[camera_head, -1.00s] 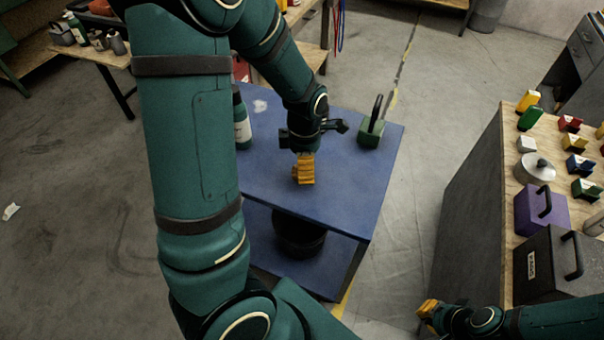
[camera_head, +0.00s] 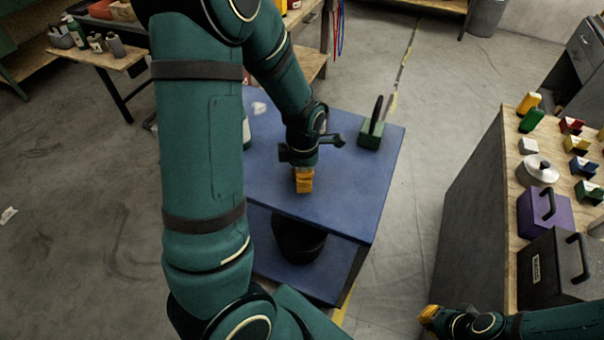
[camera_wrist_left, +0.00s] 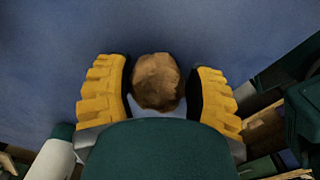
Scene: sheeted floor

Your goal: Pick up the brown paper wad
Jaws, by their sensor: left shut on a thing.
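The brown paper wad (camera_wrist_left: 157,82) shows in the left wrist view as a crumpled round lump. My left gripper (camera_wrist_left: 160,95) has its yellow ribbed fingers on both sides of it and is shut on it. In the head view the left gripper (camera_head: 304,180) points down over the blue table top (camera_head: 335,190); its fingers hide the wad there. My right gripper (camera_head: 428,314) shows only its yellow fingertips at the lower right, beside the wooden bench, apart from the blue table. Whether it is open cannot be made out.
A green block with a dark upright handle (camera_head: 371,134) stands at the table's back right. A small white scrap (camera_head: 260,108) lies at the back left. A black bin (camera_head: 298,238) stands on the lower shelf. The bench at right holds a purple box (camera_head: 545,212) and several small objects.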

